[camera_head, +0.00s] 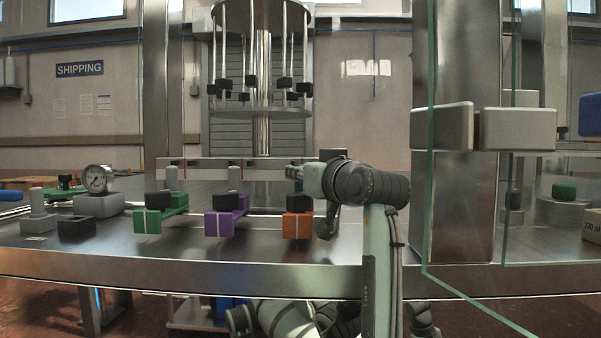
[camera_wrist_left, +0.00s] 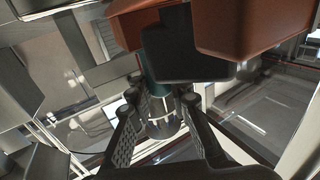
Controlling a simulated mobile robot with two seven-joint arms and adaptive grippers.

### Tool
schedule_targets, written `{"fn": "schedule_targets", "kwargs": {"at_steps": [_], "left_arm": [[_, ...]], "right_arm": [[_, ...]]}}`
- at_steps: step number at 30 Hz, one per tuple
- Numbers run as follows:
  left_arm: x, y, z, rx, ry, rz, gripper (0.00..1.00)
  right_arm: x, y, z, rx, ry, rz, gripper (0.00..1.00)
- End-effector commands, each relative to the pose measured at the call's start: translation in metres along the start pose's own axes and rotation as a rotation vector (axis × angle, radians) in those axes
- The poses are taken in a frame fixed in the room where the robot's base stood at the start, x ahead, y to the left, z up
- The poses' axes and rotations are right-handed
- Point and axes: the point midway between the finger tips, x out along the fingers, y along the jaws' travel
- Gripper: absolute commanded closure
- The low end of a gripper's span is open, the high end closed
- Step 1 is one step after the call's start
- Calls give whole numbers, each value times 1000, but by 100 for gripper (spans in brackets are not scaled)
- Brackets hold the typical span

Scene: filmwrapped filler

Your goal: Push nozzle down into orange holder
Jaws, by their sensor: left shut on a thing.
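The orange holder (camera_head: 297,226) stands on the metal table, with a black block (camera_head: 299,202) on its top front. It also shows from close up at the top of the left wrist view (camera_wrist_left: 245,25), with the black block (camera_wrist_left: 185,58) beside it. My left gripper (camera_head: 294,172) is just above and behind the orange holder, reaching in from the right. It is shut on the nozzle (camera_wrist_left: 163,128), a grey metal cylinder with a dark teal part (camera_wrist_left: 156,62) that runs toward the orange holder. How deep the nozzle sits is hidden. My right gripper is not in view.
A purple holder (camera_head: 220,224) and a green holder (camera_head: 147,221) stand to the left, each with a grey cylinder behind its black block. A pressure gauge (camera_head: 97,179) is further left. A glass panel (camera_head: 470,220) and metal post stand close on the right.

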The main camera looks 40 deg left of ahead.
Motion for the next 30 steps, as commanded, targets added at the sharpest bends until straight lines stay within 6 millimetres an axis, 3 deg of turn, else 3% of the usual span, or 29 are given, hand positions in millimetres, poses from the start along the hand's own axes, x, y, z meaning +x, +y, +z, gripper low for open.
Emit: {"fn": "schedule_targets", "kwargs": {"at_steps": [1, 2, 7, 19, 30], "left_arm": [[0, 0, 2, 1, -4, 0, 100], [0, 0, 2, 1, -4, 0, 79], [0, 0, 2, 1, -3, 0, 58], [-7, 1, 1, 1, -3, 2, 57], [-79, 1, 2, 1, -4, 3, 57]], "right_arm": [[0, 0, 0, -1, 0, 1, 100], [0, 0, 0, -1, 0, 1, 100], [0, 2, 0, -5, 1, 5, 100], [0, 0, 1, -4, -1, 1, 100], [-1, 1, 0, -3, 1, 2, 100]]}}
